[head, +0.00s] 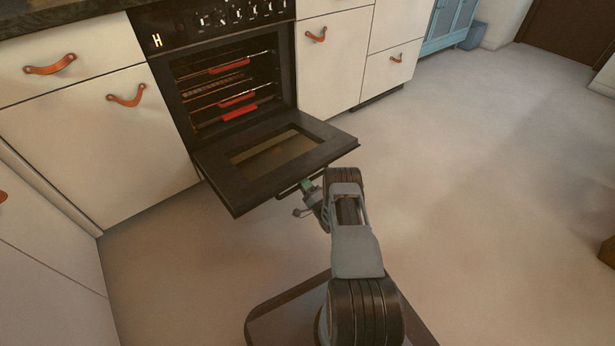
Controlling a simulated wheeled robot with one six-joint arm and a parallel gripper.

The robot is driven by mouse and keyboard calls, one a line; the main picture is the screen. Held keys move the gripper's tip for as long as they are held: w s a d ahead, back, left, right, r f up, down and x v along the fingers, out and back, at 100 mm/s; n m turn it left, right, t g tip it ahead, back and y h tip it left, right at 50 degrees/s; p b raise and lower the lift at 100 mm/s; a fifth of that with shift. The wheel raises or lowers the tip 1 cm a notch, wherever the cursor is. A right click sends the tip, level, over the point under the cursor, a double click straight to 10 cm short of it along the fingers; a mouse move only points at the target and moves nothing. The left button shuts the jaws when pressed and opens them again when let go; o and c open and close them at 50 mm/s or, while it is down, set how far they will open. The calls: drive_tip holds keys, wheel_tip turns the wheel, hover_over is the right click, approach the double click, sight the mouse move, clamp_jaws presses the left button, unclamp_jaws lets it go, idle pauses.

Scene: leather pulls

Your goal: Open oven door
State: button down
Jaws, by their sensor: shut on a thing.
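The oven (225,75) is black, set between white cabinets at the upper left of the head view. Its door (205,172) is folded down and lies about level, with a window in its middle, so the cavity and its racks with red parts (238,107) show. My gripper (303,186) is at the door's outer edge, at the handle (289,191), which shows only in part under that edge. The gripper is shut on the handle. My arm hides part of the gripper and the fingertips are small in view.
White cabinets with orange leather pulls (126,95) stand on both sides of the oven. A white cabinet front (45,255) runs along the left edge. A blue cabinet (450,22) stands at the back.

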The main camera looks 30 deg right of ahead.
drive_tip(key=shift+t+y, duration=0.3)
drive_tip(key=shift+t, duration=0.2)
drive_tip(key=shift+w+a+f, duration=0.1)
drive_tip(key=shift+a+f, duration=0.05)
drive_tip(key=shift+f, duration=0.85)
drive_tip(key=shift+w+a+f, duration=0.1)
drive_tip(key=shift+f, duration=0.9)
drive_tip(key=c, duration=1.3)
unclamp_jaws()
drive_tip(key=shift+c, duration=0.2)
drive_tip(key=shift+o, duration=1.4)
drive_tip(key=shift+d, duration=0.15)
drive_tip(key=shift+s+d, duration=0.1)
drive_tip(key=shift+s, duration=0.1)
drive_tip(key=p+v, duration=0.2)
drive_tip(key=v, duration=1.1)
drive_tip(key=shift+s+f, duration=0.25)
